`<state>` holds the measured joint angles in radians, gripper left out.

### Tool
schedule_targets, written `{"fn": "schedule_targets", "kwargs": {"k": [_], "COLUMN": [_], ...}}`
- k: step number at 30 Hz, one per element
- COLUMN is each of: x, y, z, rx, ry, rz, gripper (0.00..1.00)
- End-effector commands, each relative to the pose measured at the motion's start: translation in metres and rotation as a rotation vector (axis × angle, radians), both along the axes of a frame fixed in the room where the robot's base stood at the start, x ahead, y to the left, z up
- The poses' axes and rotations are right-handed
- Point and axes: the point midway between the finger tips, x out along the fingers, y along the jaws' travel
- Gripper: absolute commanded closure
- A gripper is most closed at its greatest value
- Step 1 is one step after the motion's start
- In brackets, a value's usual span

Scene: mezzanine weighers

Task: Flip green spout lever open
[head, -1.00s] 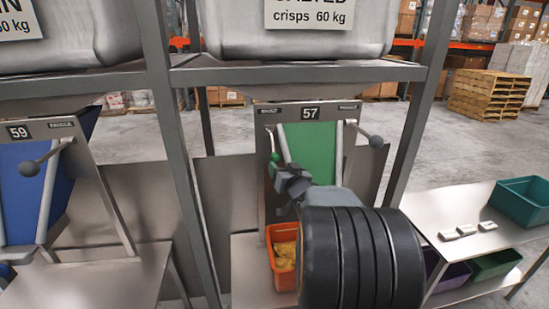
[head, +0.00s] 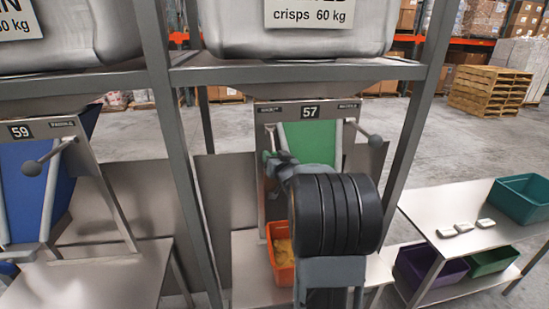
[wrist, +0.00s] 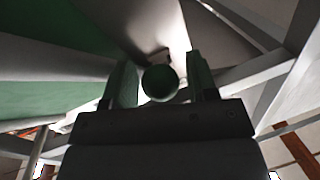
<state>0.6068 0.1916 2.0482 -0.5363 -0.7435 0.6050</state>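The green spout lever ends in a round green knob (wrist: 160,84), which sits between my gripper's two fingers in the wrist view. My gripper (head: 272,164) is open around the knob, with a narrow gap showing at the right finger; I cannot tell whether the left one touches. The lever hangs at the left side of the number 57 weigher (head: 311,112), beside its green chute (head: 308,142). My wrist and arm hide the lower chute in the head view.
A grey-knobbed lever (head: 375,141) sticks out on the weigher's right. An orange bin (head: 283,275) holding yellow crisps stands below. Grey frame posts (head: 412,140) flank the station. A side bench (head: 428,215) with small white items is at right, weigher 59 (head: 20,131) at left.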

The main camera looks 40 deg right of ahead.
Motion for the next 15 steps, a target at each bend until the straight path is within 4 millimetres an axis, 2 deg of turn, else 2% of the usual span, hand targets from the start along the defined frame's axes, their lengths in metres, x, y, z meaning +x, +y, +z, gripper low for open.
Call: {"fn": "schedule_targets", "kwargs": {"k": [2,15], "x": [-0.0001,-0.0003], "y": [0.0,0.0001], "z": [0.0001,0.0001], "rx": [0.0,0.0], "ry": [0.0,0.0], "rz": [0.0,0.0], "gripper": [0.55,0.97]}}
